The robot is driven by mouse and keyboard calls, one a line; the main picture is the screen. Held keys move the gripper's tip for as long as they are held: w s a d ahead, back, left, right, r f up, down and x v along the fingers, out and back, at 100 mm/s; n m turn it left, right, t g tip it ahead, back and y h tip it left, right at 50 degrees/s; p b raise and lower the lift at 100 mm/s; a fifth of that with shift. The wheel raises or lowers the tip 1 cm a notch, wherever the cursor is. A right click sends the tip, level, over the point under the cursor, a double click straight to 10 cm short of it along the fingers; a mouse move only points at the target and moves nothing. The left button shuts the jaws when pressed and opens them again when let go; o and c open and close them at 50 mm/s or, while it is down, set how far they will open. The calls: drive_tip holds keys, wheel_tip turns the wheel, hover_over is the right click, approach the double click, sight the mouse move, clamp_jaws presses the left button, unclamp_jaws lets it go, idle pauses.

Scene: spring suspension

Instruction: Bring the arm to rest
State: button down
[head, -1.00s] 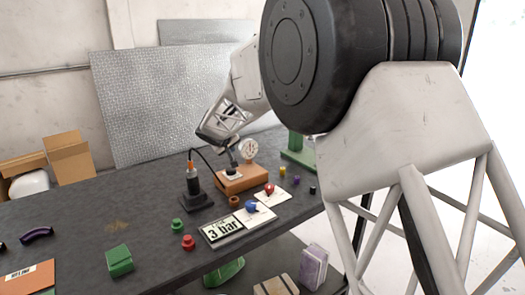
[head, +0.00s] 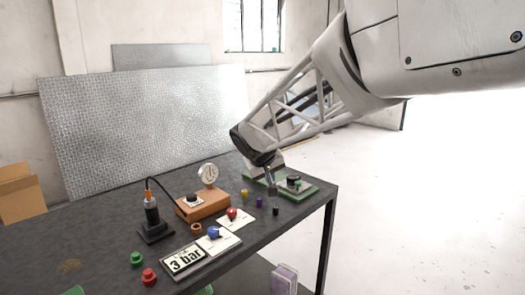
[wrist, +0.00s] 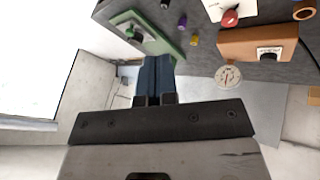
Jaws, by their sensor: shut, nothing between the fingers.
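My gripper (head: 271,188) points down over the right end of the dark table (head: 100,235). In the wrist view its fingers (wrist: 155,70) are together with nothing between them. The fingertips are close to a green base (head: 308,192) that carries a dark knob (head: 293,180); the base also shows in the wrist view (wrist: 165,45). I cannot tell whether they touch it. My arm reaches in from the upper right and hides part of the base.
Left of my gripper are an orange block (head: 203,208) with a dial gauge (head: 208,174), a black holder (head: 156,232) with a corded tool, and a "3 bar" sign (head: 184,261). Small yellow (head: 244,194), purple (head: 259,202) and black (head: 276,210) pieces stand nearby. Open floor lies right.

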drive_tip(key=s+d+m+g, duration=0.1)
drive_tip(key=s+d, duration=0.5)
drive_tip(key=s, duration=0.3)
drive_tip(key=s+d+m+g, duration=0.1)
drive_tip(key=s+d, duration=0.5)
drive_tip(key=s, duration=0.4)
drive_tip(key=s+d+f+m+y, duration=0.1)
drive_tip(key=s+d+f, duration=0.1)
drive_tip(key=s, duration=0.7)
drive_tip(key=s+d+f+m+g+y, duration=0.1)
drive_tip(key=s+f, duration=0.3)
drive_tip(key=s, duration=0.6)
drive_tip(key=shift+d+f+g, duration=0.2)
drive_tip(key=shift+d+g, duration=0.1)
drive_tip(key=shift+d, duration=0.6)
idle(3.3)
